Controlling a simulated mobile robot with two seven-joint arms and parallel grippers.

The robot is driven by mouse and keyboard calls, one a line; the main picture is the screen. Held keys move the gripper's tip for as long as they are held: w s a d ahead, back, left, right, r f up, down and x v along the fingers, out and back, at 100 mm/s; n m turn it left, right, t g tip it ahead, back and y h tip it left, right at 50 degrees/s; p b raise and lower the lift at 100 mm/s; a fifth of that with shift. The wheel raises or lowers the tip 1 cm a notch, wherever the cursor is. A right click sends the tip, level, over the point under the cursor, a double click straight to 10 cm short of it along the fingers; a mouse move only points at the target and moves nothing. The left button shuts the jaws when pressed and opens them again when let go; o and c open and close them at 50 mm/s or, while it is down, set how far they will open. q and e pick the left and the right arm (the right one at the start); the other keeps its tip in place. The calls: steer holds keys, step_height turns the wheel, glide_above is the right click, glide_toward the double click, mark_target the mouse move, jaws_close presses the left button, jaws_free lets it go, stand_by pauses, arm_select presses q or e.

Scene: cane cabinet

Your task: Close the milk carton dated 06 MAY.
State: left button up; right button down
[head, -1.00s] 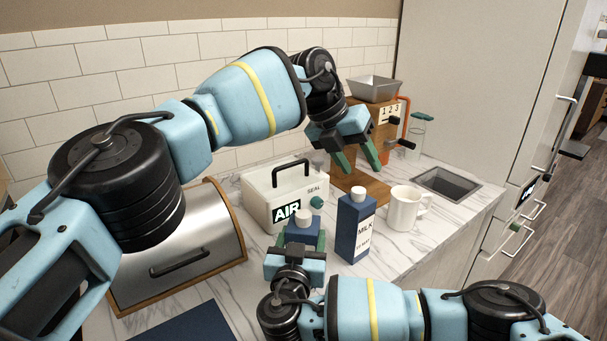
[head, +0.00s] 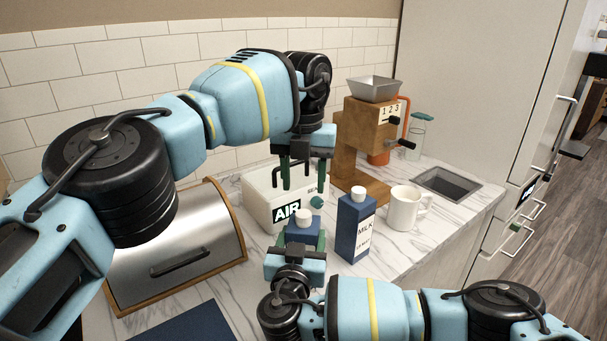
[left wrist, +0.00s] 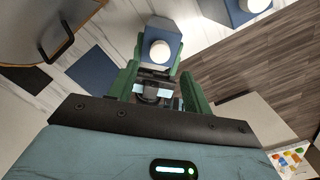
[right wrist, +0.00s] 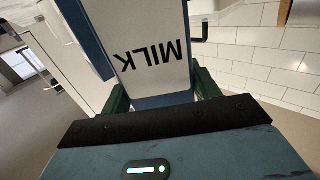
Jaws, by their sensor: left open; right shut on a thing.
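A blue milk carton with a white cap (head: 303,217) is held upright by my right gripper (head: 305,240), which is shut on it low down. Its white MILK label (right wrist: 155,60) fills the right wrist view; no date shows there. My left gripper (head: 304,180) is open and empty, fingers pointing down above this carton's cap. In the left wrist view the held carton's cap (left wrist: 160,53) lies beyond and between the left fingers. A second blue milk carton (head: 352,230) with a white cap stands to the right; its date is too small to read.
A white AIR box (head: 258,197) with a black handle stands behind the held carton. A white mug (head: 404,208) and a wooden grinder (head: 362,140) are to the right. A steel bread box (head: 175,255) is at left. Little free counter shows between them.

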mark_target(303, 213)
arm_select(q)
step_height(303, 213, down, 7)
steer(key=shift+f, duration=0.2)
stand_by(0.4)
steer(key=c, duration=1)
steer(key=m, duration=0.5)
steer(key=shift+c, duration=0.2)
steer(key=o, duration=1.1)
steer(key=shift+o, duration=0.2)
steer(key=shift+r, duration=0.1)
step_height(303, 213, up, 7)
steer(key=shift+r, duration=0.2)
